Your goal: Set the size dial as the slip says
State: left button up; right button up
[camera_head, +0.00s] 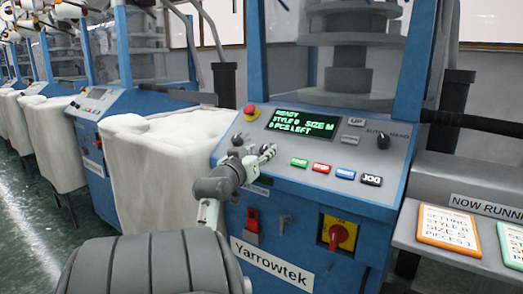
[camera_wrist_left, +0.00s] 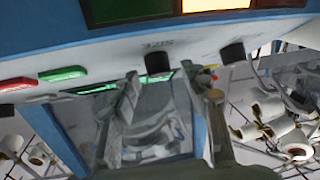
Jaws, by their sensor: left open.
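The black size dial (camera_wrist_left: 157,62) has the upside-down label SIZE beside it in the left wrist view. My left gripper (camera_wrist_left: 162,78) is open there, with its fingertips to either side of the dial and short of it; I cannot tell whether they touch it. In the head view my left gripper (camera_head: 266,153) is at the panel and hides most of the dial. The green display (camera_head: 303,124) seems to read READY, a style number, SIZE M and pieces left. The orange-framed slip (camera_head: 449,229) on the right shelf seems to read SIZE S. My right gripper is not in view.
Another black knob (camera_wrist_left: 233,52) is close beside the dial. A green button (camera_head: 299,162), red button (camera_head: 321,168), blue button (camera_head: 344,174) and black JOG button (camera_head: 371,180) line the panel's front. A red emergency button (camera_head: 251,112) and a green-framed card (camera_head: 513,244) also show.

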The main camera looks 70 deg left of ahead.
pick_arm(q)
jog(key=shift+w+a, duration=0.25)
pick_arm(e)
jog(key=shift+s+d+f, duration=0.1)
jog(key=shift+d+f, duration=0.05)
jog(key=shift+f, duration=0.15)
pick_arm(q)
jog(key=shift+c, duration=0.8)
grip_shut()
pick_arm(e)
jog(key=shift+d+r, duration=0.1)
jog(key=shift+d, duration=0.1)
